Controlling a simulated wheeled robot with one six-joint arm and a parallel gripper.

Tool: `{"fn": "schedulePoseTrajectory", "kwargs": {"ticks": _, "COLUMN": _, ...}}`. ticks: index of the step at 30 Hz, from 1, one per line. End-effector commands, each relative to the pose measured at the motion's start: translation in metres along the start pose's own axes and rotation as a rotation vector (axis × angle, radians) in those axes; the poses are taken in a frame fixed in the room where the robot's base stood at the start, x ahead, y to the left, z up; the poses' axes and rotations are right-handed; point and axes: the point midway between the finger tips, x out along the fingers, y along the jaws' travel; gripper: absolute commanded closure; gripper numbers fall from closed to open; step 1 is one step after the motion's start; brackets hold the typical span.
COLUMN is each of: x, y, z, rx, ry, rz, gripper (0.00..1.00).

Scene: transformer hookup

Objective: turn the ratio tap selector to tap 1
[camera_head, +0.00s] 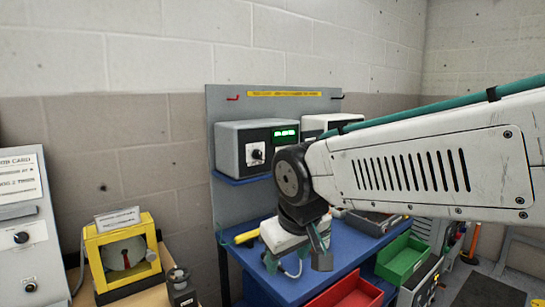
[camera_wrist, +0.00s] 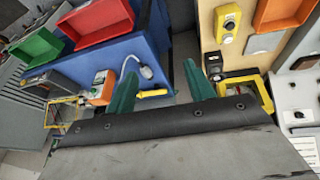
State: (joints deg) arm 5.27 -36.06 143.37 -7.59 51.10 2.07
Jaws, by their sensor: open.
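I cannot tell for sure which control is the ratio tap selector, as the labels are too small to read. A white-grey panel (camera_head: 25,225) at the far left carries a card and a black knob (camera_head: 22,237). A panel with a dark knob also shows at the right edge of the wrist view (camera_wrist: 298,113). My gripper (camera_wrist: 160,64) is open and empty, its two teal fingers spread apart. In the head view it hangs over the blue bench, well to the right of the panel and touching no knob that I can see.
A grey box with a green display (camera_head: 243,147) stands on a shelf above the blue bench (camera_head: 285,289). A yellow-framed device (camera_head: 122,254) stands between the panel and bench. Red (camera_head: 347,291) and green (camera_head: 402,259) bins are at the bench front. A yellow-handled tool (camera_wrist: 153,93) lies on the bench.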

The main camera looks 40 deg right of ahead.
Motion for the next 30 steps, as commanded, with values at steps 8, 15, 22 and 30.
{"fn": "schedulePoseTrajectory", "kwargs": {"ticks": 8, "x": 0.033, "y": 0.105, "z": -0.183, "rx": -0.023, "ry": 0.547, "rz": 0.195, "gripper": 0.47}}
{"fn": "schedulePoseTrajectory", "kwargs": {"ticks": 15, "x": 0.045, "y": 0.155, "z": -0.279, "rx": -0.167, "ry": 0.962, "rz": 0.16, "gripper": 0.47}}
{"fn": "schedulePoseTrajectory", "kwargs": {"ticks": 22, "x": 0.05, "y": 0.167, "z": -0.303, "rx": -0.259, "ry": 1.173, "rz": 0.064, "gripper": 0.47}}
{"fn": "schedulePoseTrajectory", "kwargs": {"ticks": 30, "x": 0.057, "y": 0.163, "z": -0.326, "rx": -0.28, "ry": 1.215, "rz": 0.034, "gripper": 0.47}}
